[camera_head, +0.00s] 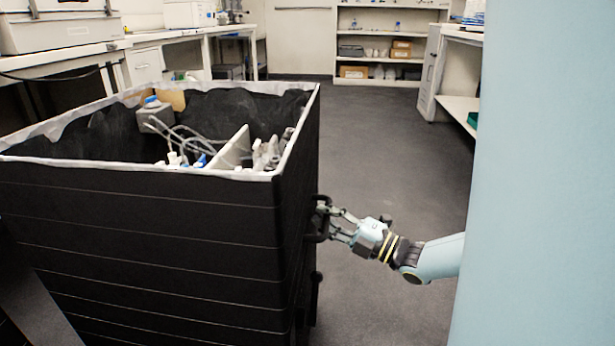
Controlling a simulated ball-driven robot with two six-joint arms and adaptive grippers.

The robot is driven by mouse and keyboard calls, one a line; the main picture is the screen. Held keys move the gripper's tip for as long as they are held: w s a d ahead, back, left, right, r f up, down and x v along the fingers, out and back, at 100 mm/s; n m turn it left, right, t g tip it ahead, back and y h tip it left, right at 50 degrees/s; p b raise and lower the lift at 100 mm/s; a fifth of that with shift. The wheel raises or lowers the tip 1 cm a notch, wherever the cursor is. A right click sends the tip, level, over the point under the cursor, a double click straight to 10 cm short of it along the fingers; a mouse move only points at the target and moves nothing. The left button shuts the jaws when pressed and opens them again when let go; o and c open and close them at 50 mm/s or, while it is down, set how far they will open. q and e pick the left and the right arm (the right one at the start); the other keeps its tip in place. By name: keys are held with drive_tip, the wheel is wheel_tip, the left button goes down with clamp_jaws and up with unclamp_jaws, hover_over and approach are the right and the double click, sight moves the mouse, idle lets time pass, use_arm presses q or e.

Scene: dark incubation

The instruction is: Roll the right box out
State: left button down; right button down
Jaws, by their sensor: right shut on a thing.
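A large black box (140,245) with a pale rim stands at the left and fills much of the lower left of the head view. Its top is open, and it holds pale tubing, a small grey piece with a blue top, and white items. On its right side is a dark handle (318,232). My right gripper (328,218) is shut on this handle, reaching in from the right. The box's underside is out of view. My left gripper is not in view.
Grey floor (385,150) is open to the right of the box and beyond it. White benches (150,40) with equipment line the left. A shelf unit (385,55) stands at the back. A white cabinet and bench (430,72) stand at the right. My own pale blue body part blocks the far right.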

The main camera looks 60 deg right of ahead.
drive_tip(key=shift+f, duration=0.1)
drive_tip(key=c, duration=1.3)
unclamp_jaws()
drive_tip(key=s, duration=0.4)
drive_tip(key=s+f, duration=0.1)
drive_tip(key=s, duration=0.3)
drive_tip(key=s+f, duration=0.1)
drive_tip(key=s, duration=0.3)
drive_tip(key=shift+w, duration=0.1)
